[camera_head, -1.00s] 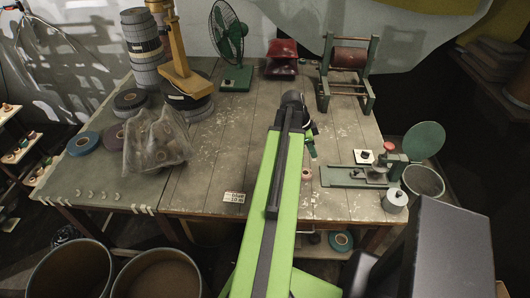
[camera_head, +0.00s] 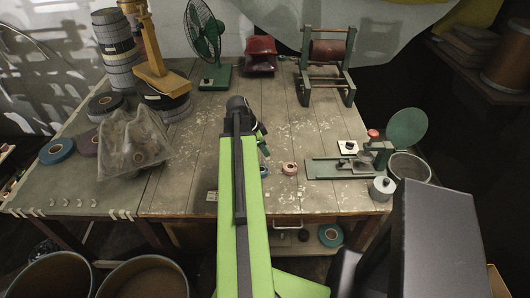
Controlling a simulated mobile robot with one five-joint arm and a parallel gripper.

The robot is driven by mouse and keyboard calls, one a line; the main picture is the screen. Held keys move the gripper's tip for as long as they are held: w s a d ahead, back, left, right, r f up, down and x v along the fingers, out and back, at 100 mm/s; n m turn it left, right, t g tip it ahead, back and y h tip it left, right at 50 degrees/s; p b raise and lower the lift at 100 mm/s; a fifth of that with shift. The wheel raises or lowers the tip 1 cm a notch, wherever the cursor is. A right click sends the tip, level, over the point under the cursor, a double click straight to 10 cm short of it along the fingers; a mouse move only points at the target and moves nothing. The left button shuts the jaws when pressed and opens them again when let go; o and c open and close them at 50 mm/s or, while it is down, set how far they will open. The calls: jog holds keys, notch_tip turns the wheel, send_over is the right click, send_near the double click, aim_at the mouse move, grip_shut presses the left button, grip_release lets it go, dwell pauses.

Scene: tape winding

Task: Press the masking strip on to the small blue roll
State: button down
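A blue roll (camera_head: 57,151) lies flat on the left part of the table. Another blue-teal roll (camera_head: 331,235) is on a shelf under the table's front edge. I cannot make out a masking strip. My green and black arm reaches over the middle of the table. My gripper (camera_head: 263,143) is beyond the arm's end, mostly hidden behind it. Only a small green and dark part shows, and I cannot see whether it holds anything. A small pinkish roll (camera_head: 290,168) sits on the table to its right.
A clear plastic bag (camera_head: 132,150) of rolls and stacked grey rolls (camera_head: 117,50) fill the left. A green fan (camera_head: 204,35), a red-topped object (camera_head: 260,53) and a roller stand (camera_head: 327,55) are at the back. A green device (camera_head: 335,168) is right. The middle boards are mostly clear.

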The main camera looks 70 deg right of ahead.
aim_at(265, 168)
jog(key=shift+f+b, duration=2.95)
jog(key=shift+f, duration=0.1)
jog(key=shift+f+b, duration=0.3)
jog(key=shift+f, duration=0.05)
jog(key=c, duration=1.6)
grip_release()
jog(key=shift+c, duration=0.2)
jog(key=shift+o, duration=0.3)
jog(key=shift+o, duration=1.4)
notch_tip(265, 168, up, 6)
jog(key=p, duration=0.6)
jog(key=shift+r, duration=0.1)
